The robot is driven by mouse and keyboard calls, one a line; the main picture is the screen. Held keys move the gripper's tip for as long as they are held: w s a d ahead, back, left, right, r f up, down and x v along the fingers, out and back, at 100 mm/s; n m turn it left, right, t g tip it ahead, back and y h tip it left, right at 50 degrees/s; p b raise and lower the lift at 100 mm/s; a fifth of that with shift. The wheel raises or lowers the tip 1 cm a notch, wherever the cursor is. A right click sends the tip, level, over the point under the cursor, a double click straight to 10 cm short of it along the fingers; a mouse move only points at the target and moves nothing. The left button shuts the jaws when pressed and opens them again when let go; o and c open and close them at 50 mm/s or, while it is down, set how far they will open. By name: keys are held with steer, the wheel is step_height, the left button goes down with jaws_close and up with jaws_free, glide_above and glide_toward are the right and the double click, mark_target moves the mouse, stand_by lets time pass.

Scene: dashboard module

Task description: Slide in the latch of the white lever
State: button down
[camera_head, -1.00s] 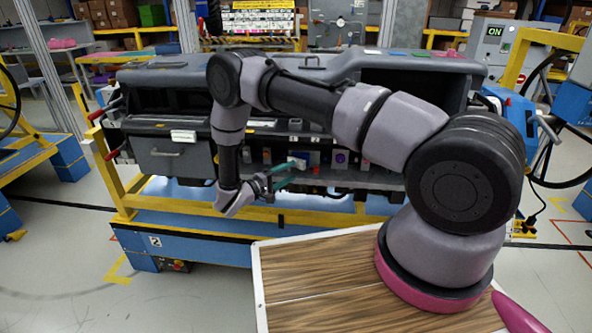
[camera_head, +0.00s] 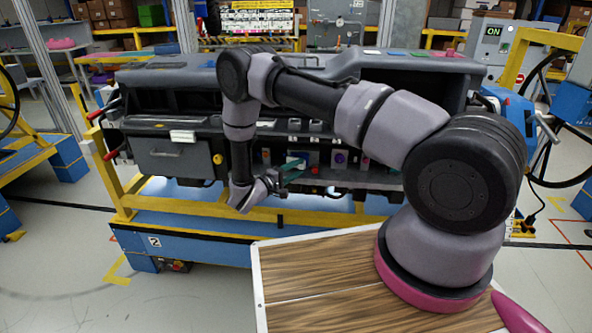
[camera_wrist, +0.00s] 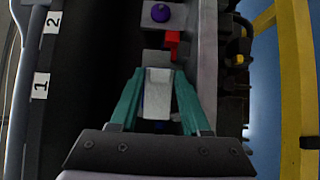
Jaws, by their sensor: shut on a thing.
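The white lever (camera_wrist: 157,85) lies between the two teal fingers of my gripper (camera_wrist: 158,72) in the wrist view. The fingers press on its two sides, and my gripper is shut on it. In the head view, my gripper (camera_head: 299,170) is at the front of the dashboard module (camera_head: 345,178), by the row of small controls. The lever is small there and partly covered by the fingers. I cannot make out the latch's exact position.
A red part (camera_wrist: 172,40) and a purple knob (camera_wrist: 161,12) sit just beyond the fingertips in the wrist view. A yellow frame bar (camera_head: 330,219) runs below the dashboard. A drawer-like panel with a handle (camera_head: 168,153) is at the left.

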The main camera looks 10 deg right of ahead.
steer(key=shift+w+d+n+t+y, duration=0.15)
steer(key=shift+d+n+t+y, duration=0.1)
steer(key=shift+n+t+y, duration=0.4)
steer(key=shift+w+d+n+t+y, duration=0.15)
steer(key=shift+d+n+t+y, duration=0.1)
steer(key=shift+n+t+y, duration=0.4)
steer(key=shift+w+d+n+t+y, duration=0.2)
steer(key=shift+n+t+y, duration=0.25)
steer(key=shift+t, duration=0.35)
steer(key=c, duration=0.6)
jaws_free()
steer(key=v, duration=1.1)
steer(key=shift+d, duration=0.1)
